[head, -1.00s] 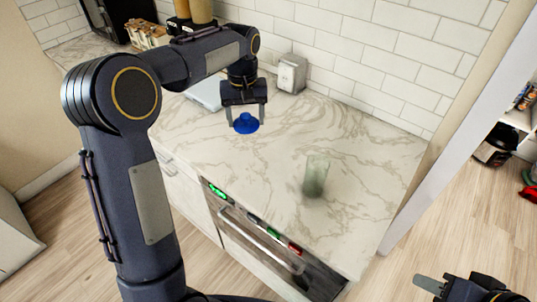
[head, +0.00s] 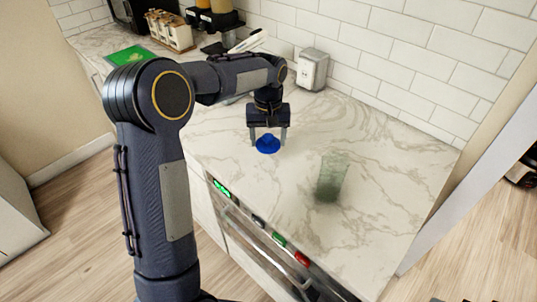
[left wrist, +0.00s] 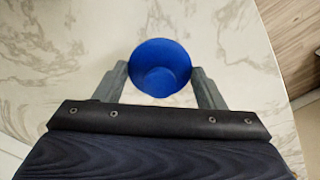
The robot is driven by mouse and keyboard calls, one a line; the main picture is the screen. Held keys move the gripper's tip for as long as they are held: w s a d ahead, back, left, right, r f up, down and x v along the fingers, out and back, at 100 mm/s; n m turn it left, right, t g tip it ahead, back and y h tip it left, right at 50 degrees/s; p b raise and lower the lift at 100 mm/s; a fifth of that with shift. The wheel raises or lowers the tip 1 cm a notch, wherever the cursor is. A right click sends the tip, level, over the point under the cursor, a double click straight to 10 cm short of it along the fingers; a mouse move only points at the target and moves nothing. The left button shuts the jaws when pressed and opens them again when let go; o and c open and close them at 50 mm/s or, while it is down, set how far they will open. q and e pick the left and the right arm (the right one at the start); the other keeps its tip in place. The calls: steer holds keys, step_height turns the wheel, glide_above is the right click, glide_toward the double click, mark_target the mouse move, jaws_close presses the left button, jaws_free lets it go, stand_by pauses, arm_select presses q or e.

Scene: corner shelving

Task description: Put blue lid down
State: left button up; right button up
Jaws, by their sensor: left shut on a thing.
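I cannot tell whether the lid touches the counter. A translucent greenish glass (head: 331,178) stands on the counter to the right of the lid, apart from it. My right gripper is not in view.
A green board (head: 130,56), a rack of small jars (head: 170,31) and dispensers are at the back left. The counter's front edge has an oven below. The counter around the glass is clear.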

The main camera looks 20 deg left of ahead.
mark_target(268, 146)
arm_select(q)
steer(key=shift+f, duration=2.75)
steer(key=shift+f, duration=0.2)
steer(key=o, duration=1)
steer(key=shift+c, duration=0.2)
